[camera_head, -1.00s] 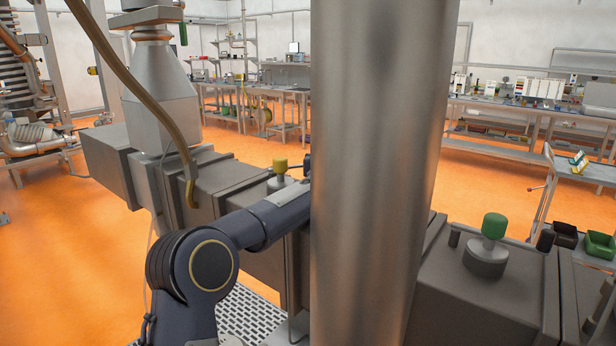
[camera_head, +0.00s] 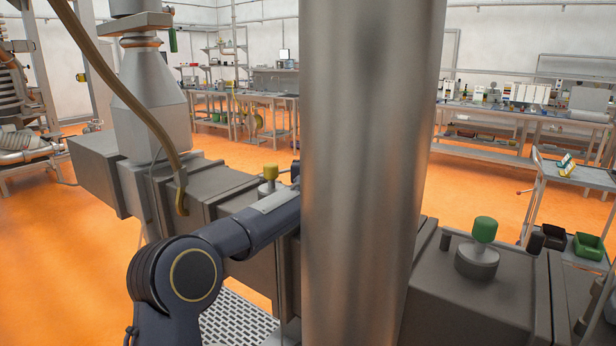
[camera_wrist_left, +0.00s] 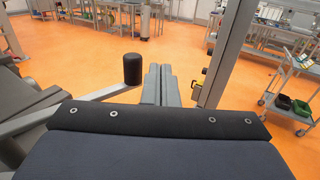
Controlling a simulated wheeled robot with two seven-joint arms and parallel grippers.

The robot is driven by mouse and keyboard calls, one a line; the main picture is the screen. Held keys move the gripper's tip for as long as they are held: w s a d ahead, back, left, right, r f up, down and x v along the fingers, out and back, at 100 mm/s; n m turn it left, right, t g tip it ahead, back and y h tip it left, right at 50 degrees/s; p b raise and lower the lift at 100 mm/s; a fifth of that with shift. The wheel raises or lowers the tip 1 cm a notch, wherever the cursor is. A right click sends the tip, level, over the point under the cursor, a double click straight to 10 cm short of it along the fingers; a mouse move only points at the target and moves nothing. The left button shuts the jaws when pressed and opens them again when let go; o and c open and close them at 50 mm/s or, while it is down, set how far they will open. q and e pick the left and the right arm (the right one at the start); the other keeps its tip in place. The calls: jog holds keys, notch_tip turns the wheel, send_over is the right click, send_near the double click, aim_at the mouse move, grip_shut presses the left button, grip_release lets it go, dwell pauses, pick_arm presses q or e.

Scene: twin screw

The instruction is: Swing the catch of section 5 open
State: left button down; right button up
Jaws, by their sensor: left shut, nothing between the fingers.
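A grey bar with an upright black knob (camera_wrist_left: 132,68) shows in the left wrist view, just left of my left gripper (camera_wrist_left: 161,84); it looks like a catch handle. The gripper's two grey fingers are together, with nothing between them, and appear apart from the knob. In the head view my left arm reaches behind a thick metal column, which hides the gripper. The long grey machine body (camera_head: 218,190) runs behind the arm and column. No section number is readable, so I cannot tell which catch is section 5's. My right gripper is not in view.
The thick metal column (camera_head: 372,180) blocks the middle of the head view. A yellow-topped fitting (camera_head: 269,171) and a green-topped one (camera_head: 484,229) stand on the machine. A grey post (camera_wrist_left: 228,50) rises right of the fingers. A trolley (camera_wrist_left: 285,108) stands farther right.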

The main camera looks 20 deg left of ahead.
pick_arm(q)
jog(key=b+v, duration=0.2)
jog(key=v, duration=0.4)
jog(key=shift+s, duration=0.15)
